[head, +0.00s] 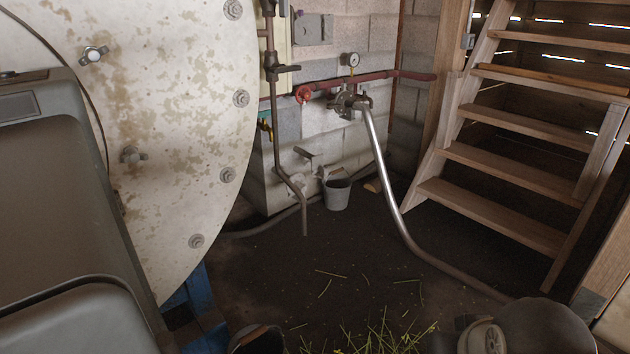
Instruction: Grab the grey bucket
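The grey bucket (337,194) is small and stands upright on the dark floor near the block wall, in the middle of the head view. Its dark open top shows. It stands just right of a thin vertical pipe and left of a silver hose. My gripper is not in view, so I cannot see whether it is open or shut.
A large round stained tank face (170,130) fills the left. A hose (386,180) drops from the valve and runs along the floor to the lower right. Wooden stairs (500,210) rise at the right. Green stalks (375,338) lie in front. The floor (310,255) between is mostly clear.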

